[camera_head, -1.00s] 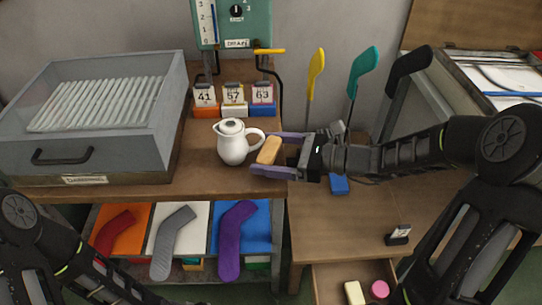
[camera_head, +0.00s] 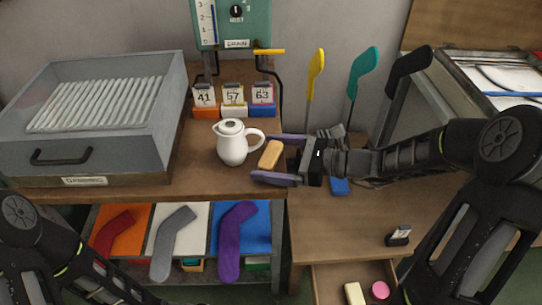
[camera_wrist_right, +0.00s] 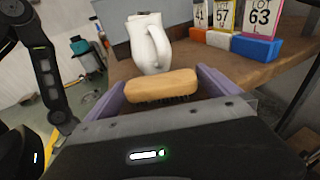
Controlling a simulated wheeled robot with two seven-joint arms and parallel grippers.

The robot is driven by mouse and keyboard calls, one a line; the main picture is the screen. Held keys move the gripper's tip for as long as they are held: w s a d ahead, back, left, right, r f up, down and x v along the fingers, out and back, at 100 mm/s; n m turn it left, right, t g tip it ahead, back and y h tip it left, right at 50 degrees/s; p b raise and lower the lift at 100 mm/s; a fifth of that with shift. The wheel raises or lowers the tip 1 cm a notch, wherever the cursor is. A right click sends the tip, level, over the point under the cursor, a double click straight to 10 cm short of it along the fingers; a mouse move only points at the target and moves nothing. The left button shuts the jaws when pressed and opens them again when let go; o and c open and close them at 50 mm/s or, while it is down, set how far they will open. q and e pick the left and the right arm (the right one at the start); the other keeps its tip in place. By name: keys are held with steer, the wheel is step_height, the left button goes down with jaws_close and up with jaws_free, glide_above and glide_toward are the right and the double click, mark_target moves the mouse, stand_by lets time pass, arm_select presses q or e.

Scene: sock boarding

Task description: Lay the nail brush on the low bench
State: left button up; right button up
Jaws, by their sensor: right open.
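The nail brush (camera_head: 271,154), with a tan wooden back, is at the right edge of the upper worktop, just right of the white jug. In the right wrist view the brush (camera_wrist_right: 162,85) lies lengthwise across the gap between the fingers, dark bristles down. My right gripper (camera_head: 263,158) is open, its purple fingers on either side of the brush; finger contact is hard to tell. The low bench (camera_head: 340,232) is the lower wooden top at right, below the right forearm. My left arm shows at lower left; its gripper is out of view.
The white jug (camera_head: 232,145) stands close to the brush. A blue block (camera_head: 339,186) and a small black card holder (camera_head: 398,236) are on the low bench, whose front middle is clear. An open drawer (camera_head: 330,284) below holds a cream block and pink disc.

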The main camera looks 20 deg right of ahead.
arm_select(q)
steer(key=shift+r+p, duration=0.55)
arm_select(e)
steer(key=v, duration=1.2)
arm_select(q)
steer(key=shift+r, duration=0.15)
arm_select(e)
steer(key=shift+a, duration=0.1)
